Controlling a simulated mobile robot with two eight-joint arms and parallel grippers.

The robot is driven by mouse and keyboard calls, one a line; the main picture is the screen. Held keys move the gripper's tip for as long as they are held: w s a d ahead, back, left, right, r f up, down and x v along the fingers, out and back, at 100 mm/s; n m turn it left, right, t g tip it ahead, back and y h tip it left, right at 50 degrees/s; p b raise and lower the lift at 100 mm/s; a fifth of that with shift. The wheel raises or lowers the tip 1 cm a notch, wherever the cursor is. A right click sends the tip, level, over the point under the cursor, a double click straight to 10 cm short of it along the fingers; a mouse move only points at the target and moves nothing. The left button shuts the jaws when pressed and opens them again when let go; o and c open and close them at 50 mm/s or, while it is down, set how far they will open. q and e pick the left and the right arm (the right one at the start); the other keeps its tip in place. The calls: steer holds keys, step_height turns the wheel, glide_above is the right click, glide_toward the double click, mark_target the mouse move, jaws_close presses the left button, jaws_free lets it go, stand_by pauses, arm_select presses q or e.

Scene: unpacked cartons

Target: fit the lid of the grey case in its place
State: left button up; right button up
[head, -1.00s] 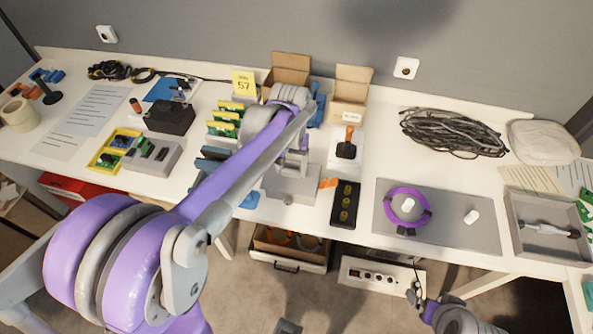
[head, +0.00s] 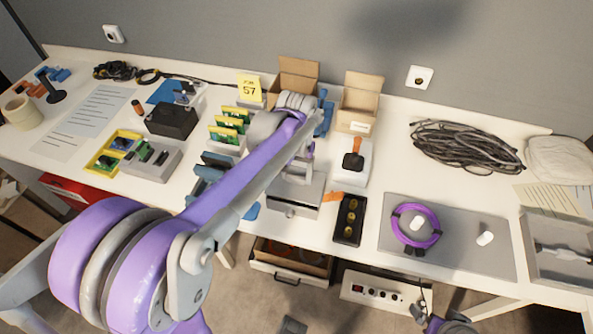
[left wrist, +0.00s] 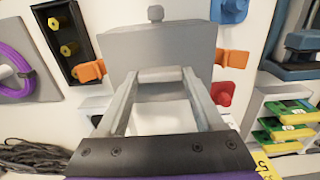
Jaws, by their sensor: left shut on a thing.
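The grey case (head: 292,208) stands near the table's front edge, with a small knob on its front and an orange clip (head: 333,196) at its right side. My left gripper (head: 302,168) is over it, partly hidden by my own arm. In the left wrist view, my left gripper (left wrist: 161,76) is shut on a light grey bar that seems to be part of the lid (left wrist: 160,46). Orange clips (left wrist: 233,58) stick out at both sides. I cannot tell whether the lid touches the case all round. My right gripper (head: 419,313) is at the bottom edge, small and partly cut off.
A black tray with yellow round parts (head: 349,219) stands close right of the case. A white block with an orange-topped black lever (head: 352,160) is behind it. A grey mat (head: 461,250) carries a purple ring (head: 416,226). Blue parts (head: 207,174) stand to the left.

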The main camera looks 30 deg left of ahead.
arm_select(q)
steer(key=shift+f, duration=0.25)
steer(key=shift+f+b, duration=0.6)
steer(key=shift+f, duration=0.25)
steer(key=o, duration=1.5)
step_height(320, 180, up, 11)
steer(key=shift+f+p, duration=0.1)
steer(key=shift+p, duration=0.55)
